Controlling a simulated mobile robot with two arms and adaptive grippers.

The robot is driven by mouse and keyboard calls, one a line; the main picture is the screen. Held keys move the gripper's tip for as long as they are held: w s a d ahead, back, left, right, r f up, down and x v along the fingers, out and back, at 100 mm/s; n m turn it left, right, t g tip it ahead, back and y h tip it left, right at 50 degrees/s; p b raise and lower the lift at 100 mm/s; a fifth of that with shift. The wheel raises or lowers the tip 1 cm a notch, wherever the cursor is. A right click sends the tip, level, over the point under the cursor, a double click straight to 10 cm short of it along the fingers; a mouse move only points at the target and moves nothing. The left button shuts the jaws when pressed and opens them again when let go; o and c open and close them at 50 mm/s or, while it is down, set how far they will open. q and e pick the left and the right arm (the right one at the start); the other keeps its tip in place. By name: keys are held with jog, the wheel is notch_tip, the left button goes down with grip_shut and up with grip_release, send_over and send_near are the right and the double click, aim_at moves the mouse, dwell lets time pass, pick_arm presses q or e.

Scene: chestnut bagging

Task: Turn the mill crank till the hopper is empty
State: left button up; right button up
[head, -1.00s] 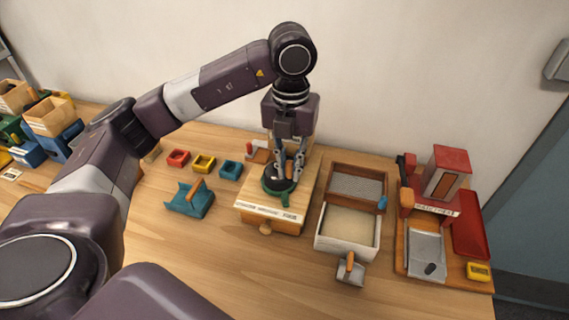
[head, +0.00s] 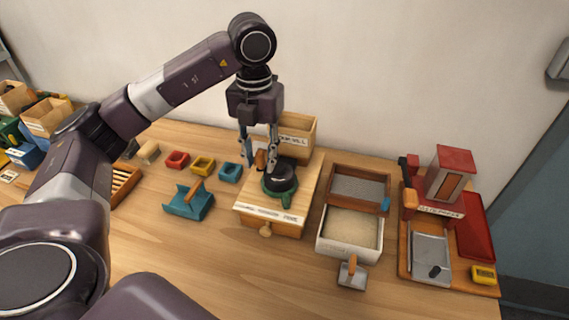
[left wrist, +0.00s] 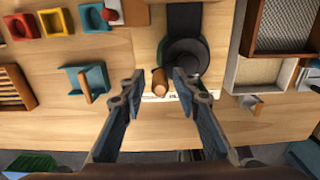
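The mill has a black round top (head: 281,177) in a green ring, on a wooden base (head: 262,216) with a front drawer. Its orange-brown crank handle (head: 260,159) stands at the left side of the top. My left gripper (head: 259,166) points down with its fingers on either side of the handle. In the left wrist view the handle (left wrist: 159,82) lies between the spread fingertips (left wrist: 157,77), with a gap showing on each side. A wooden box (head: 297,134) with a label, perhaps the hopper, stands behind the top; its contents are hidden. My right gripper is not in view.
Red (head: 177,159), yellow (head: 203,166) and blue (head: 230,172) small trays and a teal holder (head: 189,201) lie left of the mill. A sieve tray (head: 359,187) and white sand-coloured bin (head: 350,228) stand right.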

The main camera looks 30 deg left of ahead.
pick_arm(q)
jog(key=shift+r, duration=0.1)
notch_tip(320, 180, up, 7)
jog(key=p, duration=0.6)
jog(key=shift+r, duration=0.2)
jog(key=shift+c, duration=0.6)
grip_shut()
jog(key=shift+f, duration=0.1)
dwell(0.7)
